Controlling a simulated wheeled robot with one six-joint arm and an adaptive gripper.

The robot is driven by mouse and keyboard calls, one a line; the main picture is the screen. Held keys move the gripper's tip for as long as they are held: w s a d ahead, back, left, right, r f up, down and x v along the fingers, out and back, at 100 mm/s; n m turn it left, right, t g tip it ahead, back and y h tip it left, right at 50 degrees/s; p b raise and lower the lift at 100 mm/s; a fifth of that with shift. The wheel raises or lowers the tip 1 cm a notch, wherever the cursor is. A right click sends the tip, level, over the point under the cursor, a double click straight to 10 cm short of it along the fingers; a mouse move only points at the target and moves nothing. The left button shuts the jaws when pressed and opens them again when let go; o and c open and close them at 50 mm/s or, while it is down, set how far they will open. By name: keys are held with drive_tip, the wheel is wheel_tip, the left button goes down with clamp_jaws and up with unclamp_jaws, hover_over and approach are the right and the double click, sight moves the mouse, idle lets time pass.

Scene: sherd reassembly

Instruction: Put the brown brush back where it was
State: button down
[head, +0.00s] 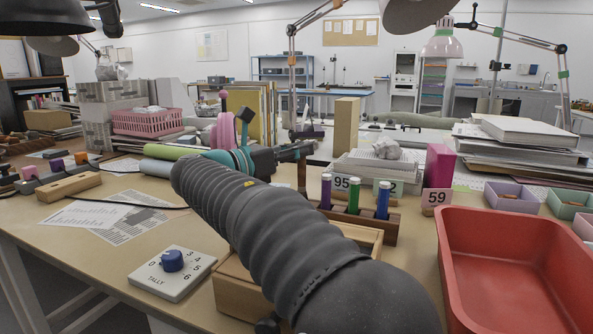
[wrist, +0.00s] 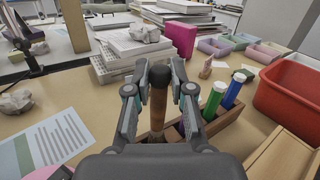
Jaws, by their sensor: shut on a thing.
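My gripper (wrist: 159,84) is shut on the brown brush (wrist: 158,108), which hangs upright between the fingertips. In the head view my gripper (head: 298,150) is beyond my dark arm, with the brown brush (head: 301,180) pointing down from it. The wooden rack (head: 387,231) stands just right of the brush and holds purple, green and blue capped tubes. In the wrist view the brush's lower end is at the left end of the wooden rack (wrist: 222,128); I cannot tell whether it is in a slot. The purple tube is mostly hidden there by a finger.
A red tray (head: 515,222) is at the right. A tally dial (head: 172,272) and an open wooden box (head: 237,285) are in front. Paper stacks (head: 372,168) and a magenta box (head: 439,166) stand behind the rack. Printed sheets lie at the left.

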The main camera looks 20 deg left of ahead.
drive_tip(key=shift+f+b, duration=0.35)
drive_tip(key=shift+f, duration=1.3)
drive_tip(key=shift+a+f, duration=0.1)
drive_tip(key=c, duration=1)
unclamp_jaws()
drive_tip(key=p+v, duration=0.1)
drive_tip(key=v, duration=1.1)
drive_tip(key=shift+s, duration=0.15)
